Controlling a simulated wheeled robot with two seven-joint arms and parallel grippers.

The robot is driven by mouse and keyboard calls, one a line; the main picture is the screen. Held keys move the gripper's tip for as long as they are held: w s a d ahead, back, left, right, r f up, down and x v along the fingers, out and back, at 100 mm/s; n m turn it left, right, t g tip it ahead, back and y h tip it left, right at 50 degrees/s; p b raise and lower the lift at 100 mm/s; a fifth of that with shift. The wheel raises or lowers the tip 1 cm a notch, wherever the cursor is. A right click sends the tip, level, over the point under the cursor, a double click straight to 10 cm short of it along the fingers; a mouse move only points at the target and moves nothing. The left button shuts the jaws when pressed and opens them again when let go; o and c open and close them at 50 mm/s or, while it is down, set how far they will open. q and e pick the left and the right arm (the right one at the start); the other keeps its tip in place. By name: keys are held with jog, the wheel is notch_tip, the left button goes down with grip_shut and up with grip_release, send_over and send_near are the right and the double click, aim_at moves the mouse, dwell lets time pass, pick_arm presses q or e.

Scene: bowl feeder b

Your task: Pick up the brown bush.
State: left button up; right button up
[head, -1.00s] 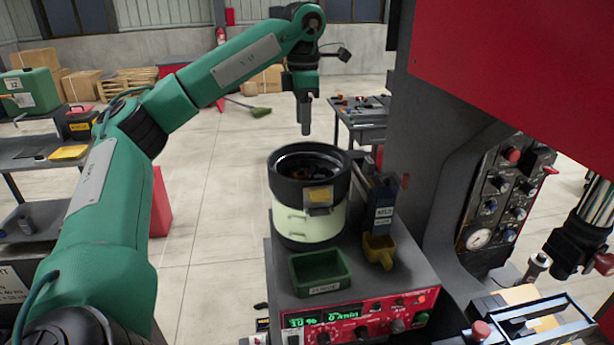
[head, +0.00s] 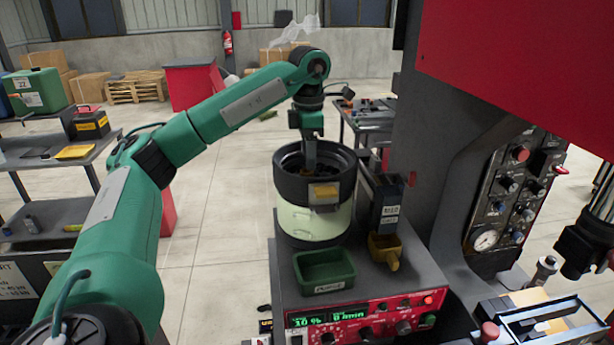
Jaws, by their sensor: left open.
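My left gripper (head: 310,163) points straight down into the open top of the black-rimmed bowl feeder (head: 313,213). Its jaws are open; the fingertips are inside the bowl, low and partly hidden by the near rim. Dark and brownish small parts lie in the bowl, but they are too small and shaded for me to pick out the brown bush. I cannot tell whether the fingers touch any part. My right gripper is not in view.
A green tray (head: 324,272) and a yellow scoop-shaped bin (head: 384,250) stand in front of the feeder, above a red control panel (head: 362,317). A dark box (head: 386,205) stands close on the feeder's right. The tall grey and red machine (head: 440,150) blocks the right side.

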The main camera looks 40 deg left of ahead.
aim_at(306, 171)
pick_arm(q)
jog(key=f+p, duration=0.2)
jog(key=f, duration=0.1)
jog(key=shift+s+a+f, duration=0.1)
jog(key=shift+s+a, duration=0.1)
jog(key=shift+f, duration=0.65)
jog(key=c, duration=1.1)
jog(key=shift+r, duration=0.1)
